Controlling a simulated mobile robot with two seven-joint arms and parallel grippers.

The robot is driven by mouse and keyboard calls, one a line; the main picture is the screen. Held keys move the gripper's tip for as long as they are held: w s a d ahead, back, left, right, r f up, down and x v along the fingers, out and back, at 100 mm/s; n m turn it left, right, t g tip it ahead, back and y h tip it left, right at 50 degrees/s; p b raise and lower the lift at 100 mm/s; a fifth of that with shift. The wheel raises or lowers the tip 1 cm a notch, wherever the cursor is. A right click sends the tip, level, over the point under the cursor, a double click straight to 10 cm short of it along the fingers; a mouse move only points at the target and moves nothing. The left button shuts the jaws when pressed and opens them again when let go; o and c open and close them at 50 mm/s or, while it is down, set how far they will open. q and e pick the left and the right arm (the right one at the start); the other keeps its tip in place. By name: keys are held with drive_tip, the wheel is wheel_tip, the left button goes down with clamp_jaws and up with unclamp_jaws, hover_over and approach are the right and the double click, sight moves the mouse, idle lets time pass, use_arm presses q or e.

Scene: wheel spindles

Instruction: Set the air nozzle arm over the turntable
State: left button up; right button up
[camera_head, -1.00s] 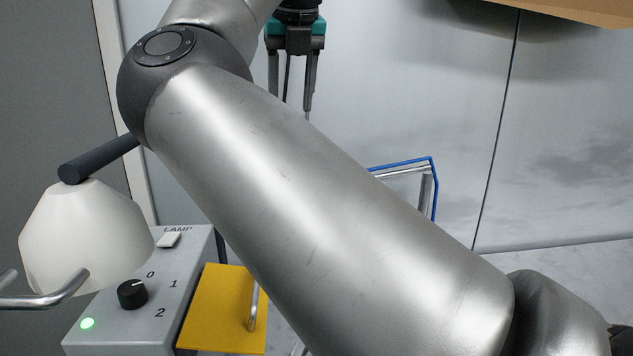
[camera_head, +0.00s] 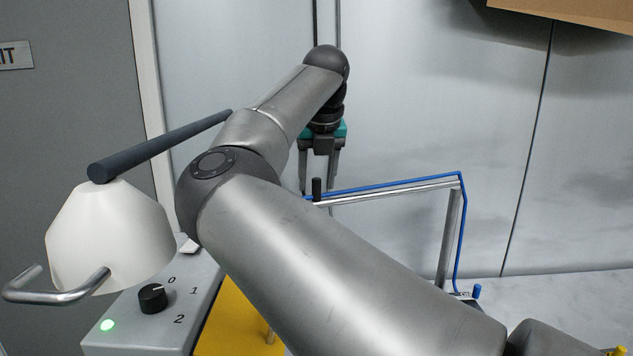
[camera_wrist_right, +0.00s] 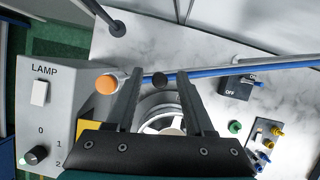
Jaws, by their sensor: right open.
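The air nozzle arm (camera_head: 395,191) is a bent metal tube with a blue hose along it and an upright black knob (camera_head: 316,188). In the right wrist view the arm (camera_wrist_right: 210,72) runs in from the right to an orange tip (camera_wrist_right: 107,83). My right gripper (camera_head: 318,184) is open, pointing down at the knob. In the right wrist view the knob (camera_wrist_right: 159,78) shows between the two fingers; I cannot tell whether they touch it. A round silvery part (camera_wrist_right: 163,115), apparently the turntable, shows partly below the knob. My left gripper is not in view.
A grey lamp box (camera_head: 150,318) with a dial and green light stands at the left. A white lampshade (camera_head: 108,240) with a metal handle is above it. A switch box (camera_wrist_right: 237,86) and coloured plugs (camera_wrist_right: 265,140) sit at the right in the wrist view.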

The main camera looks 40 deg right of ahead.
drive_tip(key=shift+w+d+f, duration=0.1)
drive_tip(key=shift+w+f, duration=0.05)
drive_tip(key=shift+f, duration=0.3)
clamp_jaws()
idle(1.2)
